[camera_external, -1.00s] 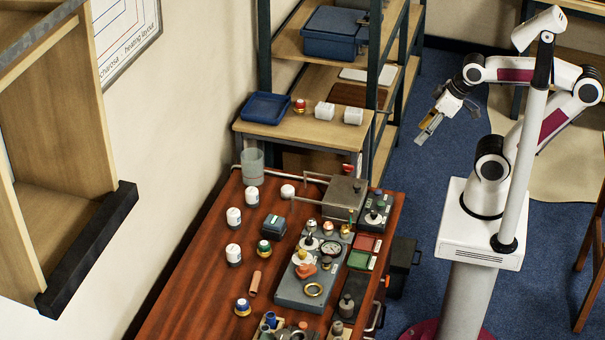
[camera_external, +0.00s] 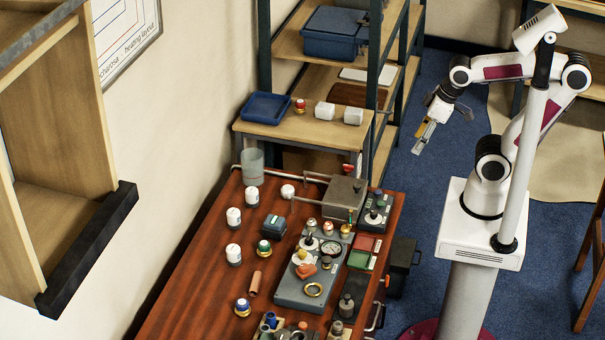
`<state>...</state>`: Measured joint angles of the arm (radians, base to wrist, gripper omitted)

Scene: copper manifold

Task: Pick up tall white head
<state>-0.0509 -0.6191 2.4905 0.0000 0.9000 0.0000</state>
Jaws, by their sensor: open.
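Several white heads with dark bases stand on the left side of the red-brown table. One white head (camera_external: 252,196) is by the glass beaker, one white head (camera_external: 233,217) is below it, and one white head (camera_external: 233,254) is nearer the front. A smaller white head (camera_external: 288,191) lies by the pipe. I cannot tell for sure which is the tall one. My gripper (camera_external: 422,138) is open and empty, pointing down-left over the blue floor, to the right of the table and shelf and well apart from the heads.
A grey fixture plate (camera_external: 290,290) with gauge and fittings fills the table's middle. The shelf (camera_external: 270,132) holds a blue tray (camera_external: 265,107) and white blocks.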

